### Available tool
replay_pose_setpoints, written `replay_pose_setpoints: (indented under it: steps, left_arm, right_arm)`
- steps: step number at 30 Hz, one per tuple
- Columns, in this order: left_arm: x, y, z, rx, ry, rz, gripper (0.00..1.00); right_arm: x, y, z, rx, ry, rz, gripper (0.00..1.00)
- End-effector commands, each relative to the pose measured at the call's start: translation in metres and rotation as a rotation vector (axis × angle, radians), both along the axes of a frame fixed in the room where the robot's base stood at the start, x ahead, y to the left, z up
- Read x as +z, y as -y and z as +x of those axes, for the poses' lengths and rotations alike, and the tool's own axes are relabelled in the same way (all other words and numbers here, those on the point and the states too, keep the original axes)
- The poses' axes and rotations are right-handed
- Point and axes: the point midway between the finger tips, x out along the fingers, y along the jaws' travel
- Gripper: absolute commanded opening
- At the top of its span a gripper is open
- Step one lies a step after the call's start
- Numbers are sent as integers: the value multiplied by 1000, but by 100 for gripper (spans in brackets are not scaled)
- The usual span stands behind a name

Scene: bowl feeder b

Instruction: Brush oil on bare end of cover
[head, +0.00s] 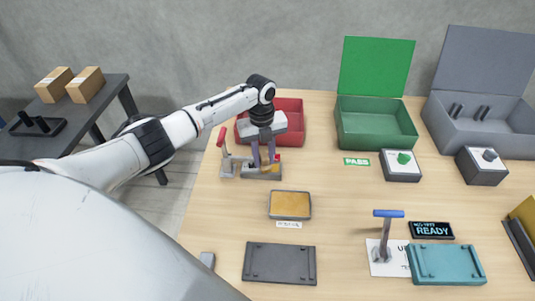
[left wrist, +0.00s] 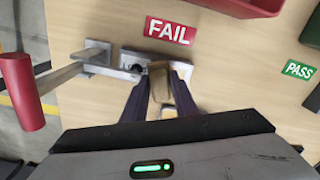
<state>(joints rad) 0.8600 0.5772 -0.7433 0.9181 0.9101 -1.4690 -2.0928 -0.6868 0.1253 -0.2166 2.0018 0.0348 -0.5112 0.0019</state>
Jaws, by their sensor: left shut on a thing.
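My left gripper (head: 264,164) reaches down at a small grey clamp fixture (head: 228,166) with a red lever handle (head: 222,137). In the left wrist view its dark fingers (left wrist: 160,90) are shut on a brown, wood-coloured piece (left wrist: 159,70), with a paler tan part nearer the palm. The piece's far end is at the grey block of the fixture (left wrist: 132,64); I cannot tell if they touch. Whether this piece is the brush or the cover is unclear. A shallow grey tray with an amber surface (head: 290,204) lies nearer on the table. My right gripper is out of view.
A red bin (head: 292,108) stands just behind the gripper, with a FAIL label (left wrist: 170,30) before it. A green box (head: 375,125) and grey box (head: 480,120) stand right. A dark plate (head: 280,263), blue-handled lever (head: 386,235) and teal fixture (head: 447,263) are nearer.

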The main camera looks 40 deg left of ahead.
Motion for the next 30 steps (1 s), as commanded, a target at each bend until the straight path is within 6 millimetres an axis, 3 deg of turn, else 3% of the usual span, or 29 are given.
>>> replay_pose_setpoints:
  steps: [1,8,24,30]
  left_arm:
    - [-2,-21,-11,19,-27,33,8]
    - [-3,-23,-13,22,-33,35,8]
    - [-1,17,12,13,-26,30,8]
    - [1,20,13,11,-22,27,8]
  right_arm:
    - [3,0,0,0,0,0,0]
    - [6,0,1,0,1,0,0]
    - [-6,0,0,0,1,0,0]
    - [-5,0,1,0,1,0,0]
